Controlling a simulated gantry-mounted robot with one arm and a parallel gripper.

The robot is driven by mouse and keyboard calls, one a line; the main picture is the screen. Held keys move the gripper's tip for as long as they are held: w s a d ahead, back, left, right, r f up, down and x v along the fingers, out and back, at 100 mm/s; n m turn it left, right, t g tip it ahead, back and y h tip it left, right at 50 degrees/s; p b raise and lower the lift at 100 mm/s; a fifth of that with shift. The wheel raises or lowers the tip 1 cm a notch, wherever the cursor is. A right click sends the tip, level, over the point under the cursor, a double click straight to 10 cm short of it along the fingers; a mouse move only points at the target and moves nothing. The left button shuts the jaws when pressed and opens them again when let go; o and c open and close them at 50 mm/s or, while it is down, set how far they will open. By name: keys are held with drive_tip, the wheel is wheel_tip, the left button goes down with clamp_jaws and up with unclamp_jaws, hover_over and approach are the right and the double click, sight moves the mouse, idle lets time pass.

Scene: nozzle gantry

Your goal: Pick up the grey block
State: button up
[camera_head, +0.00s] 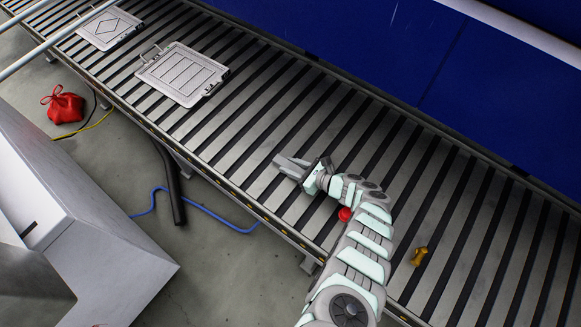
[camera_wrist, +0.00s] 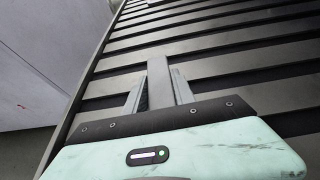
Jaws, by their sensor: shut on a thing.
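The grey block (camera_wrist: 160,82) is a long, narrow bar between the two fingers of my gripper (camera_wrist: 159,92) in the wrist view. The fingers are shut on it, and it sticks out past their tips. In the head view my gripper (camera_head: 288,164) is over the slatted conveyor (camera_head: 330,125), pointing left. There the block is hard to tell from the grey fingers. I cannot tell whether the block touches the slats.
Two grey flat cases, one nearer (camera_head: 183,73) and one farther (camera_head: 109,29), lie on the conveyor at the upper left. A red ball (camera_head: 345,214) is close beside my arm. A brown-gold piece (camera_head: 419,256) lies to its right. A red bag (camera_head: 65,105) is on the floor.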

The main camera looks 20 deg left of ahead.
clamp_jaws()
idle(0.8)
